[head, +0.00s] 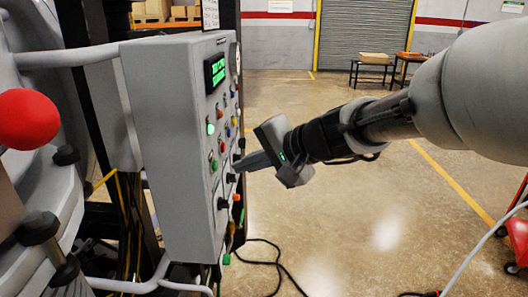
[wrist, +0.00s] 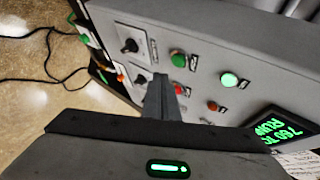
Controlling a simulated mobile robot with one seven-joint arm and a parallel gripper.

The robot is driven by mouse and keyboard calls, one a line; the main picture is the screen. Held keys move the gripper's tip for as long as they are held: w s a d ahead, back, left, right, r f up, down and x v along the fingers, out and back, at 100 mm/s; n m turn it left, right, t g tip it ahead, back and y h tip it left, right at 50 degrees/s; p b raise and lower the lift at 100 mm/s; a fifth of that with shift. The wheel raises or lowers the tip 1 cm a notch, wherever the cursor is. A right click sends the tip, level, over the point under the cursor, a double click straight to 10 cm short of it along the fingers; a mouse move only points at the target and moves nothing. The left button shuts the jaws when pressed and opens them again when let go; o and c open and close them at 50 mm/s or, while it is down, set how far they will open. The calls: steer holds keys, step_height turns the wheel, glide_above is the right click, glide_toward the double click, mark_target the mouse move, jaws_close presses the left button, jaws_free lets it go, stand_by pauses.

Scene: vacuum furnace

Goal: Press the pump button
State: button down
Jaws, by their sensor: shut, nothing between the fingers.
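The grey control panel (head: 168,150) stands left of centre in the head view. It carries a lit green button (head: 210,128), a darker green button (head: 213,164), red buttons and black knobs. The wrist view shows the lit green button (wrist: 229,80), the darker green button (wrist: 177,59) and a red button (wrist: 180,90). I cannot read which label marks the pump button. My gripper (head: 238,167) is shut and empty, its tips close to the panel face near a black knob (head: 231,178). In the wrist view the fingers (wrist: 158,84) hide part of the panel; contact cannot be told.
A green-lettered display (head: 215,73) sits high on the panel. A red ball knob (head: 28,119) and a grey rail (head: 90,53) are at the left. Cables (head: 278,268) lie on the floor below. Open floor lies to the right; small tables (head: 372,62) stand far back.

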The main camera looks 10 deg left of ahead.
steer(key=shift+w+d+b, duration=0.1)
steer(key=shift+d+b, duration=0.2)
steer(key=shift+d, duration=1.35)
